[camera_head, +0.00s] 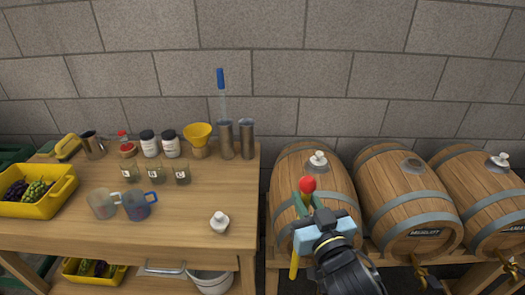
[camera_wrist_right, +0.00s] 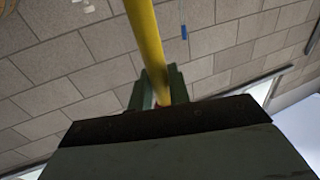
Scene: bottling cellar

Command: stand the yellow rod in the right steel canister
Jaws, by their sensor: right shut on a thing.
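My right gripper (camera_head: 312,208) is shut on the yellow rod (camera_head: 294,264), in front of the left barrel. A red ball (camera_head: 307,184) shows just above the fingers, and the rod's yellow part hangs below them, slightly tilted. In the right wrist view the rod (camera_wrist_right: 150,45) runs out from between the fingers (camera_wrist_right: 158,90). The right steel canister (camera_head: 247,142) stands upright at the table's back right corner, with nothing seen sticking out of it. The rod is apart from it, to its right and nearer me. My left gripper is out of view.
The left steel canister (camera_head: 226,142) beside it holds a tall clear stick with a blue handle (camera_head: 220,78). A yellow funnel (camera_head: 198,131) is to their left. A white stopper (camera_head: 219,222) is on the table's front right. Barrels (camera_head: 404,200) fill the right side.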

